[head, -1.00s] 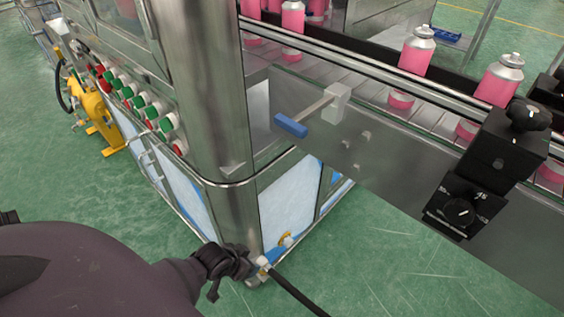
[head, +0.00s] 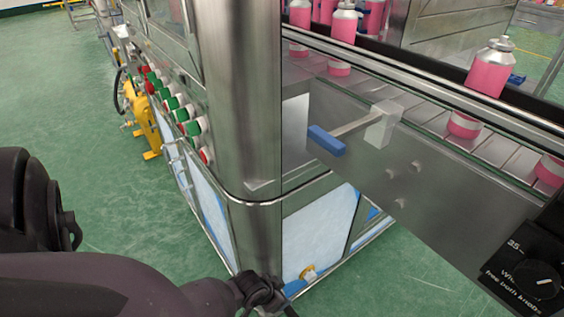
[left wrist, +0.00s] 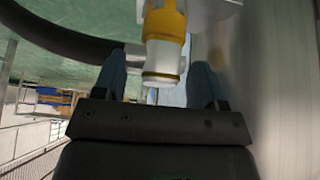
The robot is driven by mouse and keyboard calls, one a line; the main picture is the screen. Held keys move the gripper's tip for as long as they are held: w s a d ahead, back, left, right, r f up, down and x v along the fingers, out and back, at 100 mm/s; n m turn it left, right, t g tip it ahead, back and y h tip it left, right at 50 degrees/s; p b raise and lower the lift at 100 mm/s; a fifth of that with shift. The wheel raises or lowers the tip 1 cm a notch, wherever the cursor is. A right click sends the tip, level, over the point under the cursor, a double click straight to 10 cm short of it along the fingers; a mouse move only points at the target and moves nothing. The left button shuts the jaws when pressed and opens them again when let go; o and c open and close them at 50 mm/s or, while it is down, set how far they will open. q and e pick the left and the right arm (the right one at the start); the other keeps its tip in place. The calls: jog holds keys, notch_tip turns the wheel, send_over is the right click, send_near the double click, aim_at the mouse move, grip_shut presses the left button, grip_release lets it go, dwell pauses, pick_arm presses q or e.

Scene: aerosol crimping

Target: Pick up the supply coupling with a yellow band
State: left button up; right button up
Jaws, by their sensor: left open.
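In the left wrist view, a white coupling with a yellow upper part and a thin yellow band near its lower end (left wrist: 163,52) hangs at top centre. My left gripper (left wrist: 159,65) is open, with one blue-grey finger on each side of the coupling. Gaps show between the coupling and both fingers. Whether the coupling lies fully between the fingertips is hard to tell. In the head view, my left arm comes in from the lower left and its dark end sits low beside the machine's base corner; fingers and coupling cannot be made out there. My right gripper is not in view.
A dark curved hose (left wrist: 75,42) passes left of the coupling. A steel machine post (head: 245,110) stands close to my left arm. A brass fitting (head: 308,272) is on the machine's lower panel. A conveyor with pink cans (head: 490,70) is at right. Green floor is open at left.

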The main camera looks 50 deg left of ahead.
pick_arm(q)
jog(key=shift+w+f, duration=0.1)
jog(key=shift+w, duration=0.1)
jog(key=shift+c, duration=0.5)
jog(key=c, duration=1)
jog(key=shift+c, duration=0.2)
